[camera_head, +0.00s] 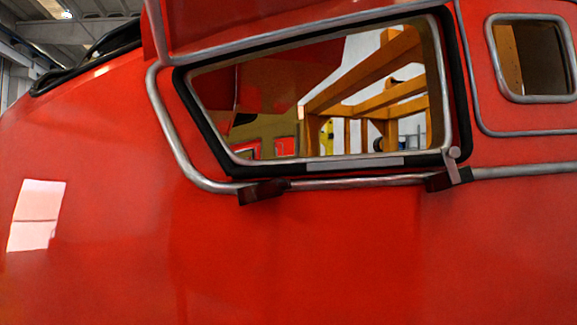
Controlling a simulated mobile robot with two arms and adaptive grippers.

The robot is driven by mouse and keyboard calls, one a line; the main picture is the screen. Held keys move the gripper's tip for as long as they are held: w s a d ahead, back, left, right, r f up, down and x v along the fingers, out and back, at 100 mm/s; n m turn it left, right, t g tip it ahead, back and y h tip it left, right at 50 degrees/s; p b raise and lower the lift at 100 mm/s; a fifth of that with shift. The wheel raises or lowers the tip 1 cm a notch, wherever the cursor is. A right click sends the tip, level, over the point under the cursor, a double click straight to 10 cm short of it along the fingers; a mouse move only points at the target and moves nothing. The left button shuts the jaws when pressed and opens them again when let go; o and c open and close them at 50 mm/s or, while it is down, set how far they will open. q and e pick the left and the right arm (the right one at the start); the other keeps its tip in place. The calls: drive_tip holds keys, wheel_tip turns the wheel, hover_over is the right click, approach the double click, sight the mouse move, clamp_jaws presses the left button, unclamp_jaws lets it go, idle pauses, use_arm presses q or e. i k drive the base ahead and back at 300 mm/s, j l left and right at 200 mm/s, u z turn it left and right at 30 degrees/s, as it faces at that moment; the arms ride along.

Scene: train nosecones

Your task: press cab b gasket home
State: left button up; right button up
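A red nosecone (330,250) fills most of the head view. A side window with slanted left end is set in its upper part. A black gasket (203,120) runs around this window, with a pale inner trim inside it. A light grey strip (355,163) lies along the gasket's lower edge. I cannot tell from this view whether the gasket is fully seated, or which cab this is. Neither of my grippers is in view.
A grey metal rail (172,130) curves around the window's left and lower sides. Dark blocks (262,192) sit on it, with a short grey rod (456,165) near the lower right corner. A smaller framed window (532,58) is at right. Yellow beams show through the glass.

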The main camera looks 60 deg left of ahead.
sight(392, 161)
drive_tip(key=u, duration=1.5)
